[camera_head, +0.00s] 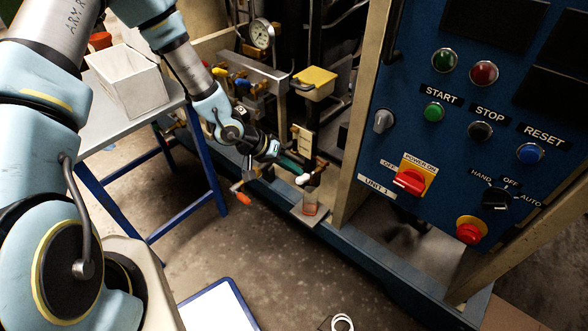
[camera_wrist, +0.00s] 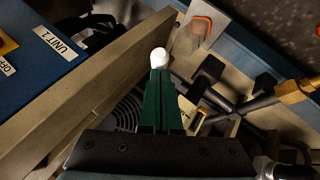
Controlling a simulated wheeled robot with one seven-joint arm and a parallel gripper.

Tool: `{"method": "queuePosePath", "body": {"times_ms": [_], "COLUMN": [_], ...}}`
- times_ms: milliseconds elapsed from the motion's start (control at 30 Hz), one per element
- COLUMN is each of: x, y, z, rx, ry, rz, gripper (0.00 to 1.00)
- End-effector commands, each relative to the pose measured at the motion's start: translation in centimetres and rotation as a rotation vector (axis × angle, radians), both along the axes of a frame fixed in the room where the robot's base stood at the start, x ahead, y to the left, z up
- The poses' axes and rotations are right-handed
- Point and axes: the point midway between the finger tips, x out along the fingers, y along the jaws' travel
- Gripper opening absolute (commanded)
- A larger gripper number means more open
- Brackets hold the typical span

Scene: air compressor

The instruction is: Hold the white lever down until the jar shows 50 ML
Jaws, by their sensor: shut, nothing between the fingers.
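The white lever (camera_head: 302,180) shows as a small white knob on a dark stem at the front of the compressor frame. In the wrist view the white knob (camera_wrist: 159,57) is straight beyond my fingertips. My gripper (camera_head: 296,166) has its green fingers shut together and empty, with the tips right at the knob; I cannot tell if they touch it. The fingers also show in the wrist view (camera_wrist: 160,76). The jar (camera_head: 310,207), small and clear with an orange-red mark, stands below the lever on a plate. It also shows in the wrist view (camera_wrist: 201,27). Its reading is too small to tell.
A blue control panel (camera_head: 460,150) with buttons and switches stands to the right, beside a beige post (camera_head: 362,120). Pipes, a gauge (camera_head: 261,34) and an orange-handled valve (camera_head: 243,198) are close to my arm. A white bin (camera_head: 128,85) sits on a table at left.

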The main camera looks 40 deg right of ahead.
Motion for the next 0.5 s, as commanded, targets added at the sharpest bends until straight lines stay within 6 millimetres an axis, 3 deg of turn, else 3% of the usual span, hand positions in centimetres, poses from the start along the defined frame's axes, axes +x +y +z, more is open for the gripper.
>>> {"method": "queuePosePath", "body": {"times_ms": [500], "x": [-0.2], "y": [1.0], "z": [-2.1], "rx": [-0.182], "ry": [-0.046], "rz": [0.004], "gripper": [0.00]}}
